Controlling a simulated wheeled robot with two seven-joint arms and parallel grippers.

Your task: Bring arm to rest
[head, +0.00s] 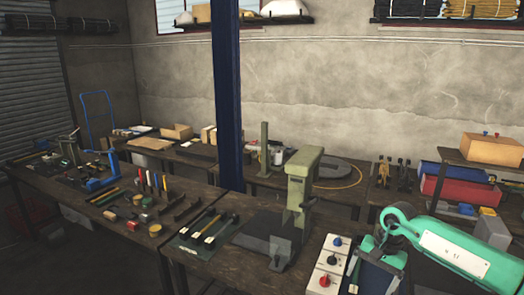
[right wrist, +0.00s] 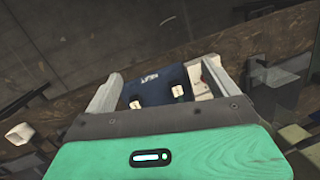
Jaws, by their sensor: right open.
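My right arm (head: 450,248), teal with a white label, comes in from the right edge in the head view and bends down over the front of the bench. Its gripper fingers are not clear there. In the right wrist view my right gripper (right wrist: 165,70) is open, with its two pale fingers apart. A dark blue thing (right wrist: 150,88) with a small white label and pale pieces shows between and beyond the fingers; I cannot tell whether they touch it. My left arm and gripper are not in view.
A white box (head: 328,262) with coloured knobs stands left of my right arm. An olive green press (head: 301,190) stands further left, beside a dark mat (head: 205,234) with strips. A blue post (head: 229,100) rises behind the benches. A red bin (head: 447,188) stands at the right.

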